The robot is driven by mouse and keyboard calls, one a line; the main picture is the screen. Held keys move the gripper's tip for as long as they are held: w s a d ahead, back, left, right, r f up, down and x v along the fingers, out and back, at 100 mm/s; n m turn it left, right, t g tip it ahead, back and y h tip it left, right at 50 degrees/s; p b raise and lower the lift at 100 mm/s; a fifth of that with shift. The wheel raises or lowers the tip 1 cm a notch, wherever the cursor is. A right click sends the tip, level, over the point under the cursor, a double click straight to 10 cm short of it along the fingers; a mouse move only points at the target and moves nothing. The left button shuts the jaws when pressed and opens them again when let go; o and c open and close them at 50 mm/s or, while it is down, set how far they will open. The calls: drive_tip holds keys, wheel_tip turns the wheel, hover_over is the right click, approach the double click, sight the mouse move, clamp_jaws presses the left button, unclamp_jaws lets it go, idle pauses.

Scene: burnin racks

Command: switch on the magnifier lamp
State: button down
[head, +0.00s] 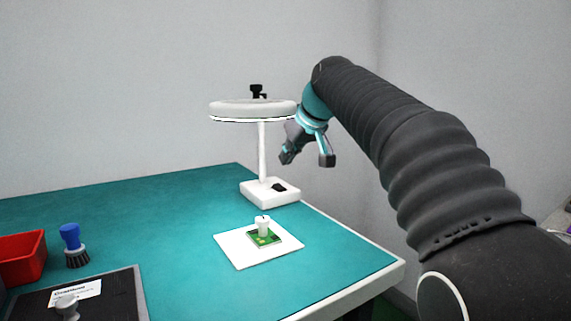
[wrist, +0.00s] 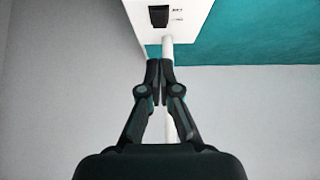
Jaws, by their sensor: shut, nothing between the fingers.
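The magnifier lamp has a round white head (head: 253,108) on a thin white post (head: 262,150) and a white base (head: 262,198). The lower rim of the head looks bright. A black rocker switch (head: 279,187) sits on the base. In the wrist view the switch (wrist: 159,16) is at the top on the base (wrist: 198,18), with small markings beside it. My gripper (wrist: 160,70) is shut and empty, fingertips together, below the switch in that picture and apart from it. In the head view my gripper (head: 286,157) hangs right of the post, above the base.
A white mat (head: 230,250) with a green circuit board (head: 270,239) and a small white part lies in front of the lamp. A red bin (head: 22,258), a blue brush (head: 72,240) and a dark tray (head: 125,290) are at left. The back left of the teal bench is clear.

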drive_tip(key=s+f+v, duration=0.1)
drive_tip(key=v, duration=0.7)
drive_tip(key=shift+d, duration=0.45)
drive_tip(key=shift+s+d+r, duration=0.1)
drive_tip(key=shift+d, duration=0.05)
